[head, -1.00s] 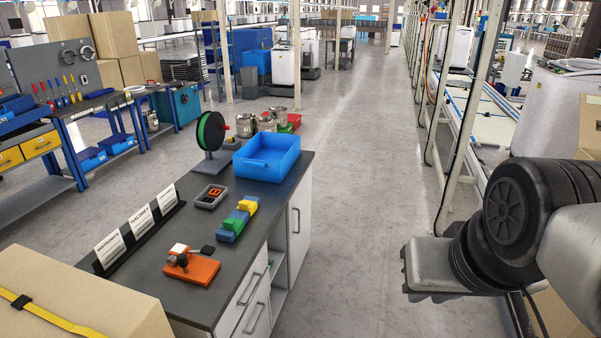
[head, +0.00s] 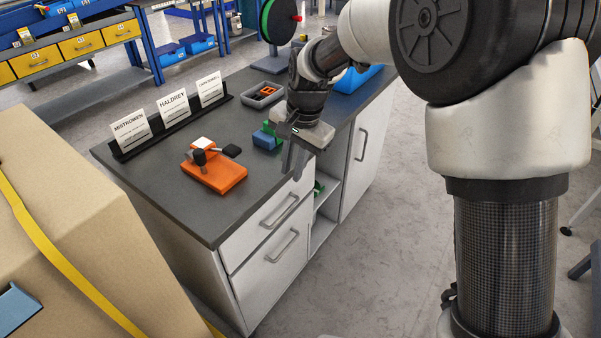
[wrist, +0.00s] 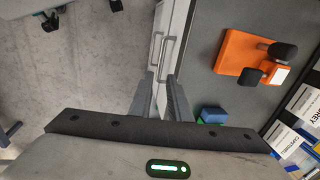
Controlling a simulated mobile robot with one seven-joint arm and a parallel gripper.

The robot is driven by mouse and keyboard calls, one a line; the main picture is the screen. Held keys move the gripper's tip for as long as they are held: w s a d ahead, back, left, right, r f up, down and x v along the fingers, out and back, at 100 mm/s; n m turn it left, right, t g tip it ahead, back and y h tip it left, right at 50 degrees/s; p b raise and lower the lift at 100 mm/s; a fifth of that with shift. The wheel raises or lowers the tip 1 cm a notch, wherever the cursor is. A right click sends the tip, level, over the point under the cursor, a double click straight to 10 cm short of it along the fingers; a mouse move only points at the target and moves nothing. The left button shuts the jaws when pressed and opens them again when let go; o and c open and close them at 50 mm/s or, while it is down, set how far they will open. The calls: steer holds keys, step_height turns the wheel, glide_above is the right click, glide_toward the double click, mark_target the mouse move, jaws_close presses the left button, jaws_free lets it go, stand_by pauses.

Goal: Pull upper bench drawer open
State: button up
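The upper bench drawer (head: 262,222) is a white front just under the dark worktop, with a bar handle (head: 279,210). It looks shut, flush with the cabinet. My gripper (head: 291,174) points down near the worktop's front edge, beyond the handle's far end in the head view. In the wrist view my gripper (wrist: 160,76) has its two fingers apart with nothing between them. The upper handle (wrist: 166,48) shows ahead of the fingertips, apart from them. The lower drawer (head: 268,272) is below, also shut.
A cardboard box (head: 70,230) stands at left. The floor (head: 370,270) before the drawers is clear.

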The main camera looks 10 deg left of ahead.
mark_target(280, 217)
steer(key=a+f+b, duration=0.1)
steer(key=f, duration=0.5)
steer(key=w+a+f+b, duration=0.1)
steer(key=f, duration=0.5)
steer(key=a+f+b, duration=0.1)
steer(key=a+f, duration=0.1)
steer(key=f, duration=0.4)
steer(key=shift+w+f+b, duration=0.2)
steer(key=shift+f+b, duration=0.05)
steer(key=shift+b, duration=0.1)
jaws_close()
